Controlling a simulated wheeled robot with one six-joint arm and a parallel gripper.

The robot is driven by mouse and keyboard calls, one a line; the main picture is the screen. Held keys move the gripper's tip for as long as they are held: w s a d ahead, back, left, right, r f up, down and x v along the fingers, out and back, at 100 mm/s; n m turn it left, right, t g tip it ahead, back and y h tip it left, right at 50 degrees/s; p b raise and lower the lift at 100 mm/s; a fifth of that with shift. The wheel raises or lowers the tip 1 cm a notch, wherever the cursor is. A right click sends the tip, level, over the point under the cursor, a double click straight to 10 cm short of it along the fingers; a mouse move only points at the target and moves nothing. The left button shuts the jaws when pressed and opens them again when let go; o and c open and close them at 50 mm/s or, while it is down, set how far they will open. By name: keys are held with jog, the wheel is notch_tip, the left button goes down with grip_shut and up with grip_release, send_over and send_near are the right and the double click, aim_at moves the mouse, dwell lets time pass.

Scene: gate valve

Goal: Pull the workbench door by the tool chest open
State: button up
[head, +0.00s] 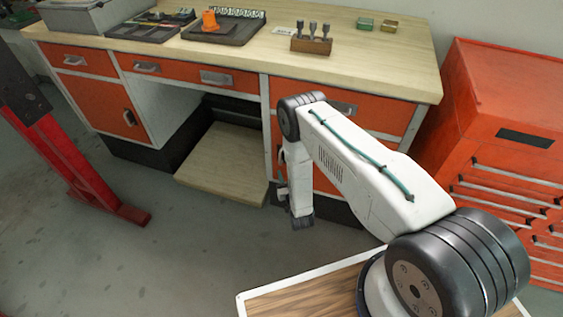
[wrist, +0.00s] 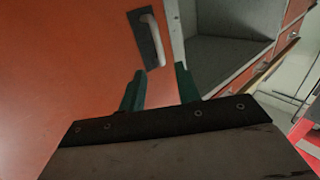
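The workbench door by the tool chest is orange and shows in the head view (head: 327,186), partly hidden behind my arm; it looks closed. In the wrist view the orange door (wrist: 80,70) fills the left side. Its pale bar handle (wrist: 152,42) on a dark plate stands near the door's right edge. My gripper (wrist: 160,73) has two green fingers, apart, with nothing between them. The fingertips are below the handle in the picture, not around it. In the head view my gripper (head: 282,187) is low in front of the bench, mostly hidden by my wrist.
The red tool chest (head: 498,140) stands right of the bench. The bench top (head: 350,60) holds trays and a tool block (head: 311,40). A wooden shelf (head: 225,165) lies in the open bay left of the door. A red post (head: 75,160) stands at left. The floor before the bay is clear.

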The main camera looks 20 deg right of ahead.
aim_at(280, 158)
jog(key=w, duration=0.7)
jog(key=shift+w+d, duration=0.15)
jog(key=shift+w, duration=0.05)
grip_shut()
